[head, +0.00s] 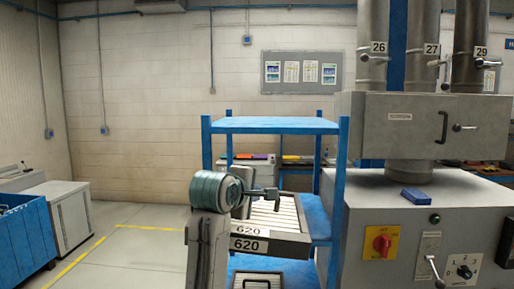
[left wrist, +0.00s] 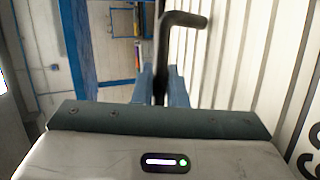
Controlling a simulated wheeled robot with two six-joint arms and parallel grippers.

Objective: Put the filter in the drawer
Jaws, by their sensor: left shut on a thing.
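My left gripper (head: 270,192) is at the open drawer (head: 285,238) labelled 620 in the blue rack. In the left wrist view its blue fingers (left wrist: 162,84) are shut on a black bent handle (left wrist: 184,19). My right gripper is not in view.
The blue rack (head: 276,124) stands around the drawer, with another slatted drawer (head: 257,281) below. The grey machine (head: 375,215) with knobs and levers is close on the right. A blue bin (head: 22,245) stands at far left. The floor between is clear.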

